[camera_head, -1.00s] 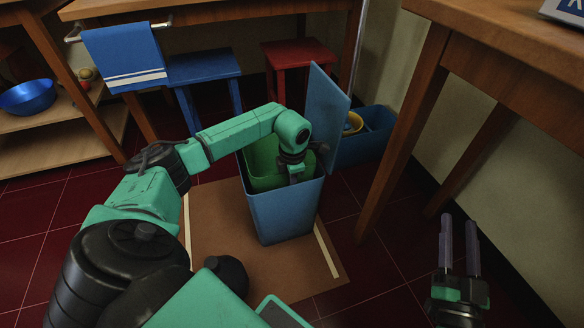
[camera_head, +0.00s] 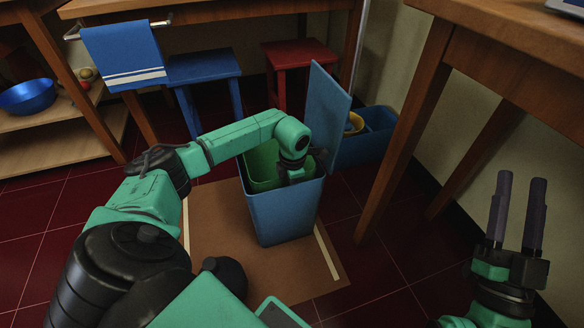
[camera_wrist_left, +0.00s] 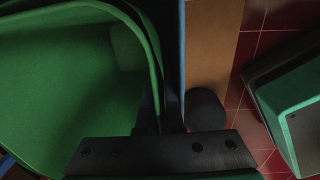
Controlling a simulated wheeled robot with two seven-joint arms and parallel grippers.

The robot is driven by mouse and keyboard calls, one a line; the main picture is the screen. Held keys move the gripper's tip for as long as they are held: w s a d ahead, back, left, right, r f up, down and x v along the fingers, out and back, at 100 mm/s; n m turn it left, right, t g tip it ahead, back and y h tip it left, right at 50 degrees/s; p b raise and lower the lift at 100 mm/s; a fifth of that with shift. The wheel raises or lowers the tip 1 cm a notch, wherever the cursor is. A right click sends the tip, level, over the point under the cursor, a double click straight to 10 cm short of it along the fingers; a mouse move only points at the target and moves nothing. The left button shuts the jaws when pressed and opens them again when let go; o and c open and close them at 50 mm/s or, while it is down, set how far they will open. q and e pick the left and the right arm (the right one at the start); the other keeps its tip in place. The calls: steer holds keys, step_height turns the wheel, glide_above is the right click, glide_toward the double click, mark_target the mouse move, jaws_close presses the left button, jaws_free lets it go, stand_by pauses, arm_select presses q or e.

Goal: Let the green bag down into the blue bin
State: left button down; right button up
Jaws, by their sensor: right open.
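The blue bin (camera_head: 284,212) stands on a brown mat, its blue lid (camera_head: 327,115) upright at the right rear. The green bag (camera_head: 262,162) is down inside the bin with its mouth open. It also fills the left of the left wrist view (camera_wrist_left: 70,95). My left gripper (camera_head: 296,176) reaches into the bin from above. Its dark fingers (camera_wrist_left: 155,112) are close together at the bag's rim, beside the blue bin edge, and appear shut on the rim. The fingertips are mostly hidden. My right gripper (camera_head: 521,180) is open and empty at the right, away from the bin.
A blue box (camera_head: 362,148) with a yellow item stands behind the bin. Blue (camera_head: 204,68) and red (camera_head: 300,52) stools stand at the back. A wooden table leg (camera_head: 402,130) rises at the right. The brown mat (camera_head: 222,235) is clear in front.

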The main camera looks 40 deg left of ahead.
arm_select(q)
steer(key=shift+f, duration=0.6)
arm_select(e)
steer(key=shift+n+t+y, duration=0.5)
steer(key=shift+t+y, duration=0.1)
steer(key=shift+t, duration=0.3)
steer(key=shift+s+d+r, duration=0.15)
steer(key=shift+s+r, duration=0.1)
steer(key=shift+r, duration=0.75)
steer(key=shift+s+d+r, duration=0.2)
steer(key=shift+s+r, duration=0.1)
steer(key=shift+r, duration=0.65)
steer(key=shift+s+d+r, duration=0.15)
steer(key=shift+s+r, duration=0.1)
steer(key=shift+r, duration=0.75)
arm_select(q)
steer(key=c, duration=1)
jaws_free()
steer(key=shift+r, duration=0.2)
arm_select(e)
steer(key=shift+w+f, duration=0.1)
